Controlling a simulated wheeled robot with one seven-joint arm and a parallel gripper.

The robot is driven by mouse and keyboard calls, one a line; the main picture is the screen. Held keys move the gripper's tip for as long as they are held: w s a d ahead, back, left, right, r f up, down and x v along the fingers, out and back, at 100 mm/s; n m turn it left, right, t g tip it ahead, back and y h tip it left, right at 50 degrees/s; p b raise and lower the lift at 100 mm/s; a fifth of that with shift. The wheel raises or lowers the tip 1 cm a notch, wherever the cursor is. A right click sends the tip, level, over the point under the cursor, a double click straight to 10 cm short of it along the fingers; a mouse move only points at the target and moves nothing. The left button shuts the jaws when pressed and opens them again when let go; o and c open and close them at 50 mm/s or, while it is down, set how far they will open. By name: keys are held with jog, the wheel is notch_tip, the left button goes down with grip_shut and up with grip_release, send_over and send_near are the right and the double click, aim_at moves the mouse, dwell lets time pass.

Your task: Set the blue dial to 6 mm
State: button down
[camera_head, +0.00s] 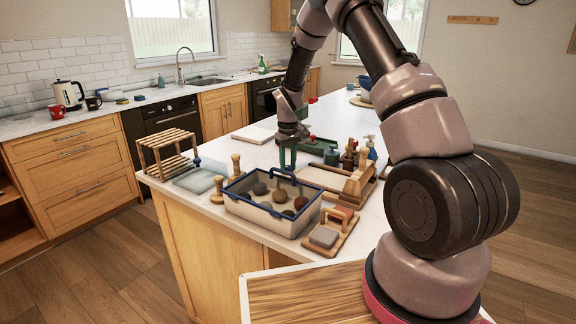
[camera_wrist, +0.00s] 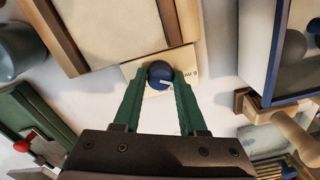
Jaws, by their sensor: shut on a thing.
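The blue dial (camera_wrist: 158,72) sits on a small pale plate (camera_wrist: 132,72) in the wrist view. A short white mark shows on its top and points towards the lower right of the picture. Small dark lettering is on the plate to the right of the dial; it is turned, and I cannot read it surely. My gripper (camera_wrist: 160,79) has its green fingers on both sides of the dial, shut on it. In the head view my gripper (camera_head: 288,160) points down behind the tub, and the dial is hidden there.
A blue-rimmed tub (camera_head: 258,219) holding several clay balls stands in front of my gripper. A wood-framed board (camera_head: 325,178) lies to its right. A wooden rack (camera_head: 167,152) and wooden-handled tools (camera_head: 236,165) are to the left. A green tool with a red knob (camera_wrist: 22,145) is close by.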

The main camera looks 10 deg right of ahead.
aim_at(288, 167)
jog(key=shift+c, duration=2.3)
grip_release()
jog(key=shift+r, duration=0.1)
notch_tip(288, 167, up, 11)
jog(key=shift+f, duration=0.2)
jog(key=shift+r, duration=0.1)
